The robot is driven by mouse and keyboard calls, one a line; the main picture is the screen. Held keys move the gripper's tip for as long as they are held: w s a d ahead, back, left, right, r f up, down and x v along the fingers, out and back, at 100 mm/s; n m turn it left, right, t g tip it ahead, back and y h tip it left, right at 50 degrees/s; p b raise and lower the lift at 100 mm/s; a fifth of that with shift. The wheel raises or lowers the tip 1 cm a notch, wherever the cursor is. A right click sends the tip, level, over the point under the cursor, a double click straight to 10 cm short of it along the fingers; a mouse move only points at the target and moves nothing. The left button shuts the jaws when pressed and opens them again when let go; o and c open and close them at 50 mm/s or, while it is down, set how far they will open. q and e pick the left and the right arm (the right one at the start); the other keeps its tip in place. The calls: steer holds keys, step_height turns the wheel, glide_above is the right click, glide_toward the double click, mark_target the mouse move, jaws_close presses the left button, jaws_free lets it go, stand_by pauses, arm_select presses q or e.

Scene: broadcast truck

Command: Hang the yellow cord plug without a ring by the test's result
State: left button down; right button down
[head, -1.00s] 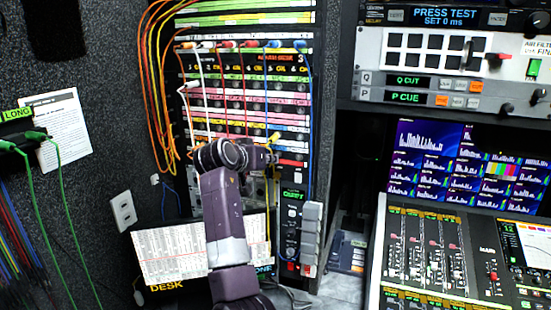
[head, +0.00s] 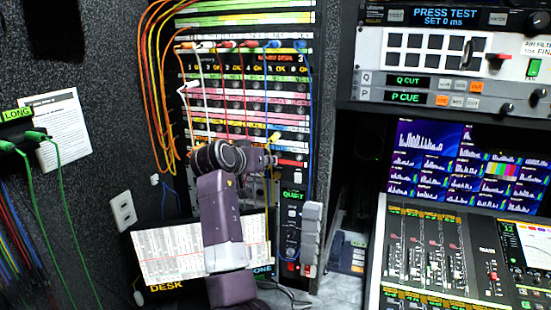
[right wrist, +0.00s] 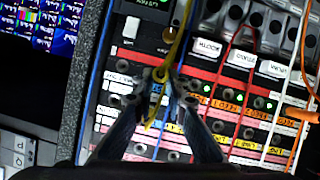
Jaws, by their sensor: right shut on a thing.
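My right gripper (head: 272,160) is in front of the patch rack (head: 250,95), at its lower right. In the right wrist view the gripper (right wrist: 160,86) is shut on the yellow cord plug (right wrist: 159,74). The yellow plug (head: 274,138) shows small above the gripper in the head view, and its cord (head: 268,195) hangs below. No ring can be made out on it. The test unit's screen (head: 446,18) reads "PRESS TEST, SET 0 ms". A hook panel marked "LONG" (head: 17,115) at the left holds green cords (head: 35,136). My left gripper is not in view.
White, red and blue cords (head: 310,90) hang across the rack, and orange and yellow loops (head: 150,70) hang at its left. A small "QUIET" unit (head: 293,215) stands below the gripper. A mixing desk (head: 440,255) fills the lower right.

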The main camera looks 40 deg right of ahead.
steer(key=shift+s+a, duration=0.4)
steer(key=shift+a, duration=0.35)
steer(key=shift+s+a, duration=0.35)
steer(key=shift+a, duration=0.35)
steer(key=shift+s+a, duration=0.35)
steer(key=shift+a, duration=0.3)
steer(key=shift+s+a, duration=0.35)
steer(key=shift+a, duration=0.3)
steer(key=shift+f, duration=0.1)
